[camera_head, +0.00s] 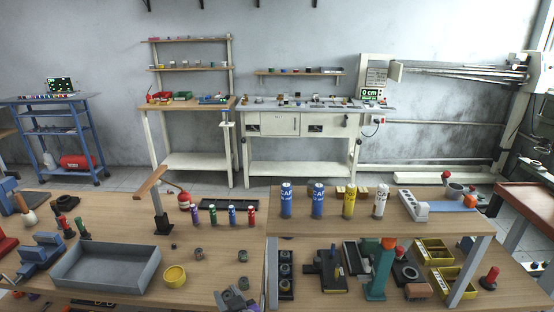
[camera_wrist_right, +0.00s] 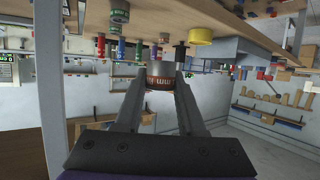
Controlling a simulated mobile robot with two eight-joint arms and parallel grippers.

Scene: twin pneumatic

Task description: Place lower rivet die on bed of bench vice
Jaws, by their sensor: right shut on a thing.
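My right gripper (camera_wrist_right: 161,78) is shut on a small grey metal cylinder with a reddish-brown lettered band (camera_wrist_right: 160,82), which I take for the lower rivet die. In the head view the gripper (camera_head: 237,298) shows as a grey shape at the bottom edge, by the front of the wooden table; the die cannot be made out clearly there. A blue vice-like block (camera_head: 41,249), probably the bench vice, stands at the left of the table, apart from the gripper. Its bed is hard to make out. My left gripper is not in view.
A grey tray (camera_head: 108,288) lies between the blue block and my right gripper, with a yellow cup (camera_head: 175,277) beside it. Small grey cylinders (camera_head: 199,254) stand behind. A raised wooden shelf (camera_head: 330,225) with cans is to the right.

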